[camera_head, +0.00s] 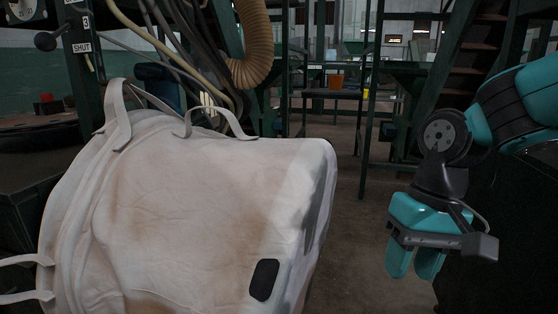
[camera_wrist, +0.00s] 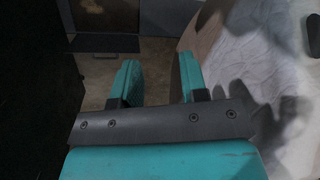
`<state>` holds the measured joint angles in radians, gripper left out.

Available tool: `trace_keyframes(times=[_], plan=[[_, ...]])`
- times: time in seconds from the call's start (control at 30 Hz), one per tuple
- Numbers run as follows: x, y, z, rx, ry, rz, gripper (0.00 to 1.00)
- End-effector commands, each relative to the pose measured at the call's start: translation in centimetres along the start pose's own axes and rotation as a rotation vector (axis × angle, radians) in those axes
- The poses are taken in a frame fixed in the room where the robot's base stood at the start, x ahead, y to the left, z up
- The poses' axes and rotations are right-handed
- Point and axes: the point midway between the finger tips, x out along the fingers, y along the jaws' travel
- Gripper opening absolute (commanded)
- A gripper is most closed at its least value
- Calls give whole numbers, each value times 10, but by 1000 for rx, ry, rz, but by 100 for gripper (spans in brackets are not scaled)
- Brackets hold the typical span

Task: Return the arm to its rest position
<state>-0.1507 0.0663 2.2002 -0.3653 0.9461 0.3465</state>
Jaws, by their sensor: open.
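My gripper (camera_head: 416,268) hangs at the right of the head view, fingers pointing down, on my teal and black arm. In the wrist view my gripper (camera_wrist: 158,82) shows two teal fingers apart with nothing between them. The large white bulk bag (camera_head: 200,200) fills the left and middle of the head view, stained brown, with loops at its top. The gripper is to the right of the bag and apart from it. In the wrist view the bag (camera_wrist: 270,65) lies to the right of the fingers, with a shadow on its fabric.
A lever with a "SHUT" sign (camera_head: 82,48) stands at the upper left. A tan corrugated hose (camera_head: 254,45) hangs behind the bag. Green steel framing and stairs (camera_head: 470,60) stand at the back. Open floor (camera_head: 350,225) lies between bag and gripper.

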Motion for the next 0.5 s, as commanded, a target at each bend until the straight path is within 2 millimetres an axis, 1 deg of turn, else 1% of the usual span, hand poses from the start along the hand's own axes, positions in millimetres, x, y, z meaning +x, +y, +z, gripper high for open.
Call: trace_keyframes(times=[0.03,0.1,0.2,0.37,0.4,0.5], plan=[[-4,-11,20,-87,30,-19,40],[-5,-22,43,-202,67,-44,40],[-4,-35,73,-346,114,-75,40],[1,-51,116,-550,187,-117,40],[-12,-54,118,-559,191,-119,40],[-36,-58,119,-551,185,-118,40]])
